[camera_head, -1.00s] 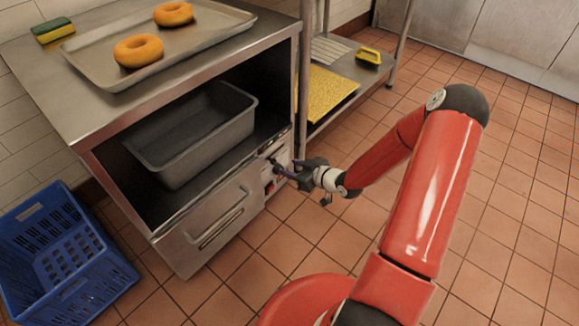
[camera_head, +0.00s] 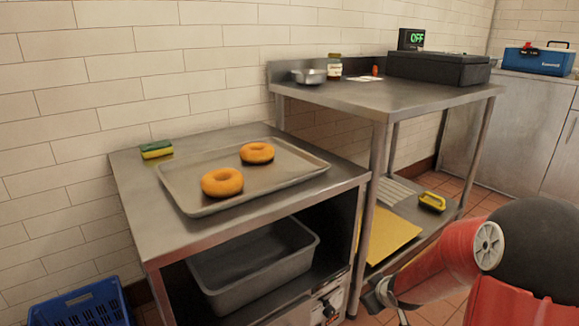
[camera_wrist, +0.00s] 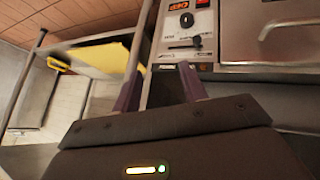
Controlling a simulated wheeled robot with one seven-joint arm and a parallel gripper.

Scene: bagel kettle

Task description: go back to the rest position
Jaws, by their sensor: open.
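My gripper (camera_head: 376,298) is low in the head view, just right of the steel unit's control panel (camera_head: 330,306). In the wrist view my gripper (camera_wrist: 160,84) is open, with its two dark purple fingers apart and nothing between them. The control panel (camera_wrist: 190,28) is ahead of the fingers there, with a round knob, a dark slider-like control and a red-lit display. A gap seems to separate the fingertips from the panel, but I cannot tell how wide. My red arm (camera_head: 440,268) is bent at the lower right of the head view.
Two bagels (camera_head: 222,182) lie on a metal tray (camera_head: 310,166) on the unit's top, beside a sponge (camera_head: 156,149). A grey bin (camera_head: 250,275) sits on the shelf below. A steel table (camera_head: 420,97) stands right. A blue crate (camera_head: 80,305) is lower left.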

